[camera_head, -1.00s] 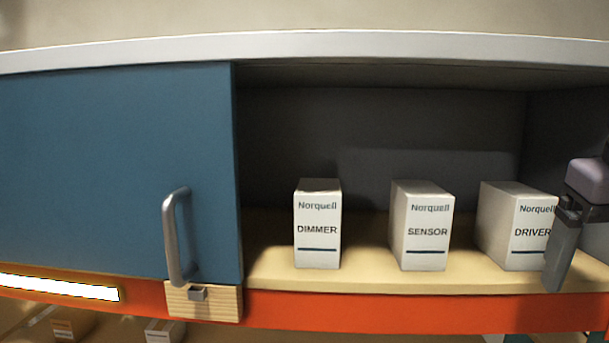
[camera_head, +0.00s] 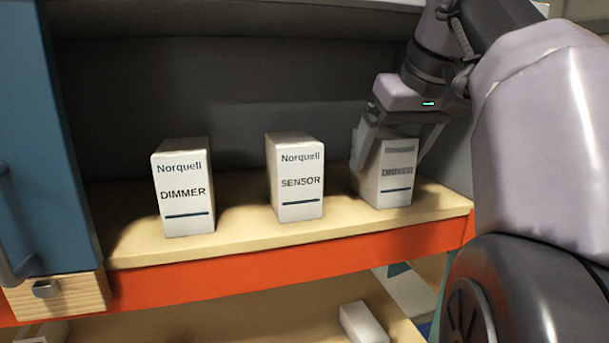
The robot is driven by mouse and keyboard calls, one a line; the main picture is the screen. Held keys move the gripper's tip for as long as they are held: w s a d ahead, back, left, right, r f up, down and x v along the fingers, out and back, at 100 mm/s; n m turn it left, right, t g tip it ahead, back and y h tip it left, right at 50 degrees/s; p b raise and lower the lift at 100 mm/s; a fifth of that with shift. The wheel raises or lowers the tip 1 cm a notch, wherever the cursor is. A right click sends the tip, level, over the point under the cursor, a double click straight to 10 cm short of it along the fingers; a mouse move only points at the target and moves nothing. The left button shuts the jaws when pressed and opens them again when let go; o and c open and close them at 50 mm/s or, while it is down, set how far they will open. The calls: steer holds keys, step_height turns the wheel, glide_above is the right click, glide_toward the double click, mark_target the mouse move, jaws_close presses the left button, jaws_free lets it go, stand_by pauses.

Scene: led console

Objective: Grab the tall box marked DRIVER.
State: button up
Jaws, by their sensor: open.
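The DRIVER box (camera_head: 397,184) is a white upright carton at the right end of the wooden shelf (camera_head: 250,230). Its label is blurred now. My gripper (camera_head: 393,163) is open over this box, with one finger along its left side and the other near its right side. Part of the box's upper left is hidden by the finger. I cannot tell whether the fingers touch it.
The SENSOR box (camera_head: 300,205) stands left of the DRIVER box, and the DIMMER box (camera_head: 186,212) further left. A blue door (camera_head: 25,130) with a metal handle covers the left side. A small white box (camera_head: 363,323) lies below the shelf.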

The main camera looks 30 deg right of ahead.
steer(key=x, duration=0.3)
steer(key=shift+d+b, duration=0.15)
steer(key=shift+b, duration=0.15)
steer(key=shift+w, duration=0.25)
steer(key=shift+s+r, duration=0.1)
steer(key=shift+s, duration=0.05)
steer(key=shift+c, duration=0.8)
steer(key=shift+s, duration=0.1)
steer(key=c, duration=1.6)
steer(key=shift+r, duration=0.1)
